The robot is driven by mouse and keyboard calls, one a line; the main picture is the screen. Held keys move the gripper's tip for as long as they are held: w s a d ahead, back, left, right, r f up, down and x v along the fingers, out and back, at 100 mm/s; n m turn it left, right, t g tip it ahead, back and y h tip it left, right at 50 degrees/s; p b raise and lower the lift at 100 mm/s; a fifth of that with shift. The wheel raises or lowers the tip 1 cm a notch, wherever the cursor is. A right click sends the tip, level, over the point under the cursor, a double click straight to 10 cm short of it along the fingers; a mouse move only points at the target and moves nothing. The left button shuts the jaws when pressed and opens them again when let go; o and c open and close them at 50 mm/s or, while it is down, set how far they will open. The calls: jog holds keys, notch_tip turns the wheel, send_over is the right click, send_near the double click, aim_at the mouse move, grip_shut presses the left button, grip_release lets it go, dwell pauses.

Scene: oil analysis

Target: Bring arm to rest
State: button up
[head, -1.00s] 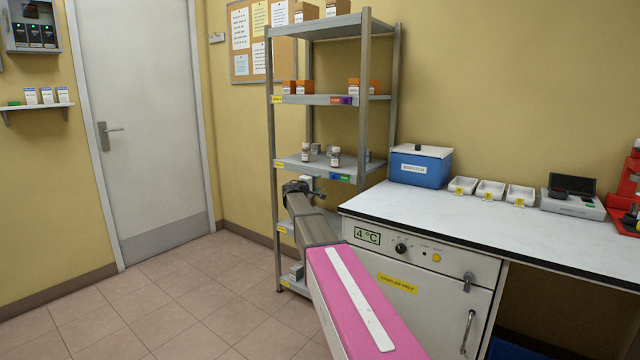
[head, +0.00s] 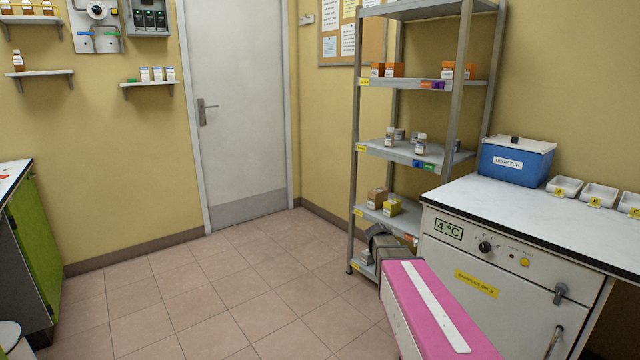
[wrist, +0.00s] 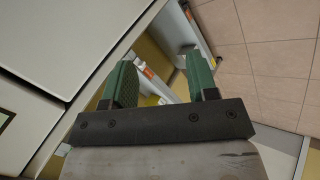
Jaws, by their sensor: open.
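My gripper (wrist: 160,85) shows in the wrist view with its two green fingers apart and nothing between them. Beyond the fingers are parts of the shelf rack, the floor and a pale cabinet front. In the head view my pink arm link reaches from the lower right toward the shelf rack, in front of the cooler. The fingers themselves are hidden in the head view.
A grey shelf rack (head: 398,152) with bottles and boxes stands beside the cooler cabinet (head: 500,275). A blue dispatch box (head: 515,163) and white trays (head: 598,195) are on the worktop. The tiled floor (head: 215,300) before the door (head: 238,110) is clear.

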jog(key=s+a+f+g+y, duration=0.1)
jog(key=s+a+f+y, duration=0.1)
jog(key=s, duration=0.4)
jog(key=s+a+f+m+g+y, duration=0.1)
jog(key=s+a+f+y, duration=0.1)
jog(key=s+a, duration=0.2)
jog(key=s+a+f+m+g+y, duration=0.1)
jog(key=s+a+f+y, duration=0.1)
jog(key=s, duration=0.8)
jog(key=shift+s+a+f, duration=0.15)
jog(key=shift+s+a, duration=0.05)
jog(key=shift+a, duration=0.6)
dwell(0.5)
